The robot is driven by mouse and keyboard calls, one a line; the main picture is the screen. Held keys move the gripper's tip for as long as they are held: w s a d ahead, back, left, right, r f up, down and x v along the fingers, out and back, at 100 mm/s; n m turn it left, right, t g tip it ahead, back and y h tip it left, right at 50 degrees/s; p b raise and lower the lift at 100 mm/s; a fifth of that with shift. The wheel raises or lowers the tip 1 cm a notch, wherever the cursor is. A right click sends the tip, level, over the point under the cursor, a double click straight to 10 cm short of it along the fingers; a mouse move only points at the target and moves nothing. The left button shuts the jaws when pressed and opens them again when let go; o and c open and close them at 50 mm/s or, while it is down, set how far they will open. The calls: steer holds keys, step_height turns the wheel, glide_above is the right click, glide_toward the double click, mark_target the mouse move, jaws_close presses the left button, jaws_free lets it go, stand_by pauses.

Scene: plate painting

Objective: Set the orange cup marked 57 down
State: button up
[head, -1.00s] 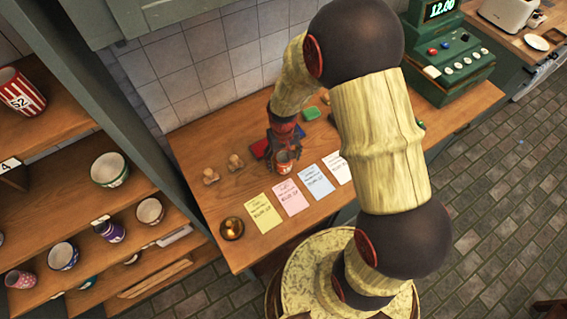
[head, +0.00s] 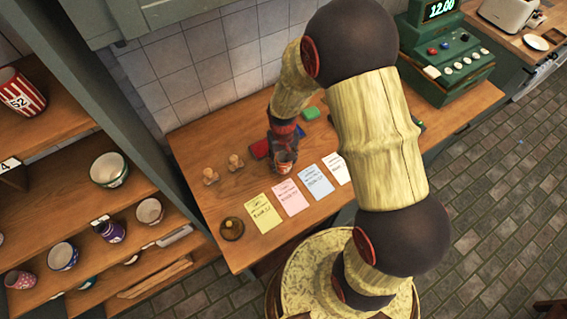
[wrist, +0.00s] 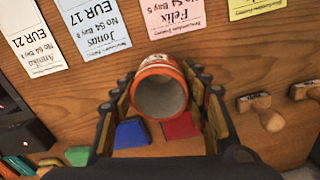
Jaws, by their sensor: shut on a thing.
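The orange cup (head: 284,167) is held in my gripper (head: 282,156) over the wooden counter, behind the pink and blue notes. In the wrist view the cup (wrist: 160,92) shows its orange rim and pale inside, with my gripper (wrist: 163,95) shut around its two sides. The number on the cup cannot be read here. Whether its base touches the counter cannot be told.
A yellow note (head: 263,213), a pink note (head: 291,197), a blue note (head: 315,181) and a white note (head: 337,168) lie along the counter's front. Two stamps (head: 235,162) stand left of the cup. Red (wrist: 181,125) and blue (wrist: 131,132) pads lie beside it. A brass bowl (head: 231,229) sits front left.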

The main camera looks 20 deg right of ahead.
mark_target(284, 156)
steer(key=c, duration=0.6)
steer(key=shift+o, duration=0.2)
steer(key=shift+r, duration=0.1)
steer(key=shift+r, duration=0.55)
step_height(284, 156, up, 2)
steer(key=shift+d+r, duration=0.1)
steer(key=shift+r, duration=0.05)
steer(key=s+d+r, duration=0.6)
steer(key=s+r, duration=0.3)
steer(key=s, duration=0.3)
steer(key=shift+s+d+r+p, duration=0.2)
steer(key=shift+p, duration=0.25)
